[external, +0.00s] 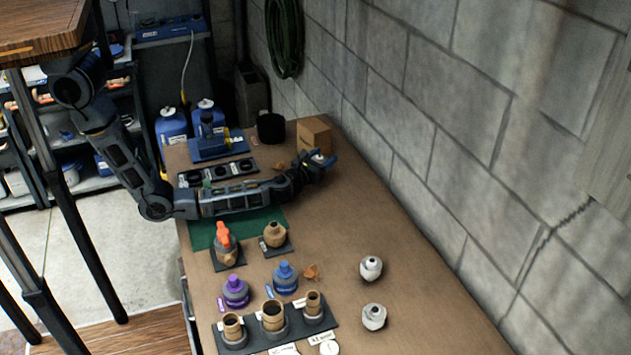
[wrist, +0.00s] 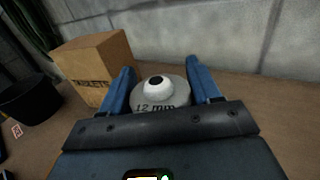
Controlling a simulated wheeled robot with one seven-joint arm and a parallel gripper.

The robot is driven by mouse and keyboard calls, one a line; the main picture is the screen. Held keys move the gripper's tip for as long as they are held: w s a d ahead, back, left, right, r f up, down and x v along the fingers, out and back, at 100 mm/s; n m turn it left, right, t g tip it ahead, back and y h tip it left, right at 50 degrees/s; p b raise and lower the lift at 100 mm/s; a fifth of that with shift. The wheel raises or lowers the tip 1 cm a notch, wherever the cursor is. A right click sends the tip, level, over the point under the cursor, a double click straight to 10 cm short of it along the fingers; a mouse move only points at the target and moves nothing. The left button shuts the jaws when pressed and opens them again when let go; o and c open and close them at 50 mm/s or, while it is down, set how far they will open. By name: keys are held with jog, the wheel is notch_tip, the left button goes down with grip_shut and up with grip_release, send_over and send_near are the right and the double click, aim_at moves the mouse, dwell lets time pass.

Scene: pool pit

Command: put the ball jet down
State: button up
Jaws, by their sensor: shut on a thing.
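My gripper (external: 322,160) is at the far end of the workbench (external: 420,300), close by the cardboard box. In the wrist view its two blue fingers (wrist: 159,72) are shut on a pale grey ball jet (wrist: 172,95) marked "12 mm", with a white ball top and a dark hole. The ball jet looks upright. Only a bit of white shows between the fingers in the external view. I cannot tell whether its base touches the bench. Two more white jet-like fittings (external: 371,268) (external: 374,317) stand on the bench at the near right.
The cardboard box (external: 315,134) stands just behind the gripper, left of it in the wrist view. A black bin (external: 271,127) is farther left. Purple (external: 236,291) and blue (external: 286,277) fittings and a dark rack (external: 255,341) with brass pieces stand nearer. The block wall (external: 480,130) borders the right. Bare bench lies along it.

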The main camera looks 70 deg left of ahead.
jog(key=shift+f, duration=2)
jog(key=shift+f+b, duration=0.2)
jog(key=shift+b, duration=0.15)
jog(key=o, duration=1)
jog(key=shift+o, duration=0.2)
jog(key=shift+r, duration=0.15)
jog(key=shift+s+d, duration=0.1)
jog(key=shift+s, duration=0.05)
jog(key=v, duration=0.7)
jog(key=shift+s, duration=0.15)
